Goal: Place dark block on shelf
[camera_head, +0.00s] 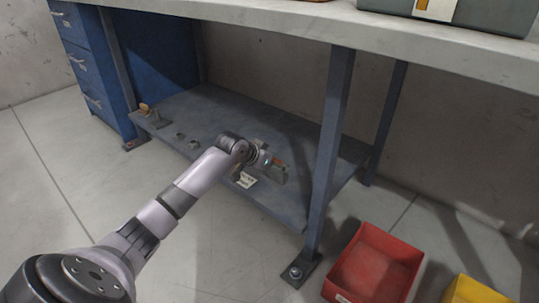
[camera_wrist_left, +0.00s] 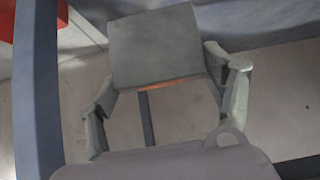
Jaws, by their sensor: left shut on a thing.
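My left gripper (camera_head: 274,166) reaches in from the left to the front part of the grey-blue lower shelf (camera_head: 225,108), under the workbench. It is shut on the dark block (camera_head: 279,174), which is small and partly hidden in the head view. In the left wrist view the dark block (camera_wrist_left: 155,48) shows a flat grey face with an orange lower edge. The two fingers of the left gripper (camera_wrist_left: 165,80) stand on either side of it. I cannot tell whether the block touches the shelf. My right gripper is not in view.
A bench leg (camera_head: 331,150) stands right of the gripper, and the thick benchtop (camera_head: 300,27) overhangs it. Small parts (camera_head: 180,136) lie on the shelf's left. Blue drawers (camera_head: 84,62) stand left. Red (camera_head: 350,276) and yellow (camera_head: 470,292) bins are on the floor. The shelf's back is mostly clear.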

